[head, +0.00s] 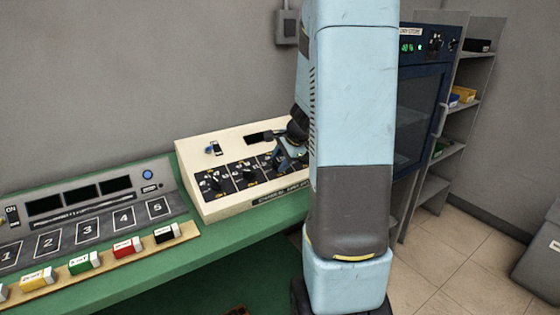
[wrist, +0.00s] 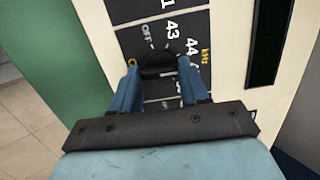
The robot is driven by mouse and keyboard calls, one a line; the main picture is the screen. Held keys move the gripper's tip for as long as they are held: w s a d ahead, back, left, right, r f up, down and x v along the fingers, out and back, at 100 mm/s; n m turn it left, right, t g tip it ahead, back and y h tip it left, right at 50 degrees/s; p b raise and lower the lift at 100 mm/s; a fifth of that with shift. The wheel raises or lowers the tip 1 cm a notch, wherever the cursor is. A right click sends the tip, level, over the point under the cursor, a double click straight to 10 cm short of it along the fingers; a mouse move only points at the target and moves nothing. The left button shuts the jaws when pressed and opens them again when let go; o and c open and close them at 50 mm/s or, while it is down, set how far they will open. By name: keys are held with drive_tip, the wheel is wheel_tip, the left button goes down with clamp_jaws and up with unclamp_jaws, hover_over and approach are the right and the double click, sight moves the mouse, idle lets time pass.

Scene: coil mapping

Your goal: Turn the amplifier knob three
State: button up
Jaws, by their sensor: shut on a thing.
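The cream amplifier box (head: 225,145) stands on the green bench, with a row of black knobs on its dark panel strip. Two knobs (head: 213,182) (head: 247,173) show clear at its left. My gripper (head: 285,158) is at the panel to the right of these, partly hidden by my arm. In the wrist view, my blue fingers (wrist: 158,75) are shut on a black knob (wrist: 158,62), one on each side of it. White numbers such as 43 and 44 and the word OFF show around the knob. I cannot read the knob's own number.
A grey console (head: 80,215) with numbered squares stands left on the green bench (head: 225,250), with coloured labelled blocks along its front. A dark blue cabinet (head: 420,100) and grey shelves (head: 460,130) stand right. My arm hides the amplifier's right end.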

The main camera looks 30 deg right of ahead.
drive_tip(key=m, duration=0.5)
drive_tip(key=shift+s+f+m+t, duration=0.1)
drive_tip(key=shift+m+t, duration=0.2)
drive_tip(key=m, duration=0.6)
drive_tip(key=shift+s+t+h, duration=0.1)
drive_tip(key=shift+t+h, duration=0.2)
drive_tip(key=shift+h, duration=0.1)
drive_tip(key=o, duration=1.1)
drive_tip(key=shift+c, duration=0.2)
drive_tip(key=v, duration=1.3)
drive_tip(key=shift+s+r, duration=0.2)
drive_tip(key=shift+r, duration=0.05)
drive_tip(key=shift+a, duration=0.1)
